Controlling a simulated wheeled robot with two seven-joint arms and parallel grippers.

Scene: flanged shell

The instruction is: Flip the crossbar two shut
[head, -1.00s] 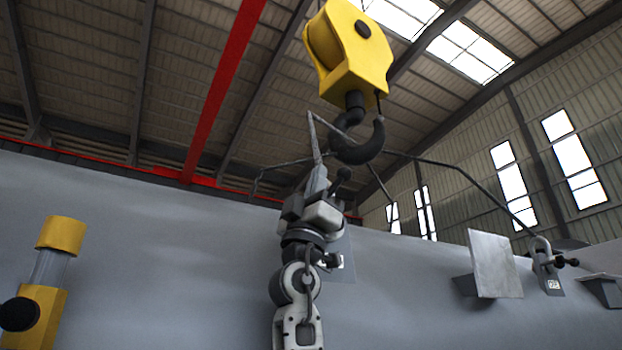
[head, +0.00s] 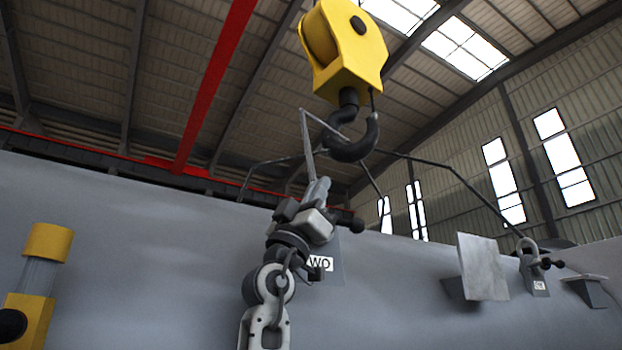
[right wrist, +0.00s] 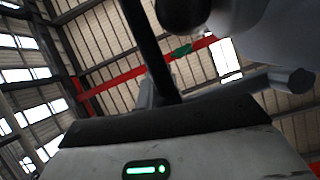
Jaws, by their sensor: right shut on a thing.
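My right gripper (head: 318,203) is in the middle of the head view, at the lower end of a grey rod of the lifting gear. It is shut on a dark bar with a round knob, which I take to be crossbar two (head: 349,222); the bar sticks out to the right, nearly level. A plate (head: 321,264) behind my wrist reads "WO", its first letter hidden. My gripper and wrist cover most of the fitting there. My left gripper is not in view.
A yellow hook block (head: 342,50) with a dark hook (head: 352,145) hangs above my gripper. The grey shell (head: 120,230) fills the lower part. A plate (head: 482,267) and another shackle (head: 531,258) stand at right. A yellow cylinder (head: 48,243) is at left.

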